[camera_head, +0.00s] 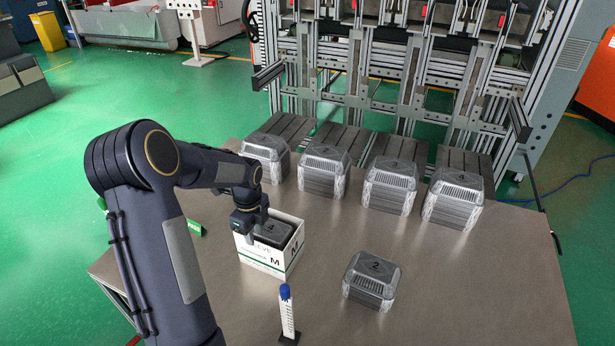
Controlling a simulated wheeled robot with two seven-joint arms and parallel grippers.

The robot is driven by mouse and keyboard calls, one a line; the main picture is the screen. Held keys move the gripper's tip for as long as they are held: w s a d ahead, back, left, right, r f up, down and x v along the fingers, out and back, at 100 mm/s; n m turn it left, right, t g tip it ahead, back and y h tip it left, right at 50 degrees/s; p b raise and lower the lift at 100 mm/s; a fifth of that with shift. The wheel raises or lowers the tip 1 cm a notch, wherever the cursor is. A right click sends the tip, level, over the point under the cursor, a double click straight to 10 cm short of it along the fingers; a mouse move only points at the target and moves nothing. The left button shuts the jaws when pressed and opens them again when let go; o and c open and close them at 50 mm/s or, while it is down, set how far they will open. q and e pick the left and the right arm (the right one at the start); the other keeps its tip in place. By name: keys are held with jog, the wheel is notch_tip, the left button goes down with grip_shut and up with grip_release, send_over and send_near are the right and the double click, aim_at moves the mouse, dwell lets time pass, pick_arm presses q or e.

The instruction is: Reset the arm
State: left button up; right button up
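My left arm comes in from the left and its gripper (246,232) points down at the back left part of a white box (262,262) marked M. The fingers are small and dark, and I cannot tell if they are open or shut. A grey foil tray stack (273,232) with a dark number on top sits inside the box, just right of the gripper. I cannot tell whether the gripper touches it or the box wall. My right gripper is not in view.
Several tray stacks (390,187) stand in a row at the table's back, before a metal frame machine (410,65). Another stack (370,282) stands alone at front right. A blue-capped white bottle (287,315) stands at the front. The table's (470,280) right side is clear.

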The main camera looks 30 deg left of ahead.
pick_arm(q)
jog(key=s+d+r+n+t+p, duration=0.1)
jog(key=s+d+r+n+p, duration=0.1)
jog(key=s+d+r+n, duration=0.3)
jog(key=d+r+n+t+h+p, duration=0.1)
jog(key=d+r, duration=0.1)
jog(key=r, duration=0.5)
jog(key=s+d+r+n+t+p, duration=0.1)
jog(key=s+d+r+n+p, duration=0.2)
jog(key=r, duration=0.4)
jog(key=s+d+r+n+t+h+p, duration=0.2)
jog(key=s+d+r+n, duration=0.3)
jog(key=s+d+n, duration=0.5)
jog(key=shift+s+d+r+t+h, duration=0.2)
jog(key=shift+s+d+t+h, duration=0.15)
jog(key=shift+s+d, duration=0.65)
jog(key=shift+s+a, duration=0.25)
grip_shut()
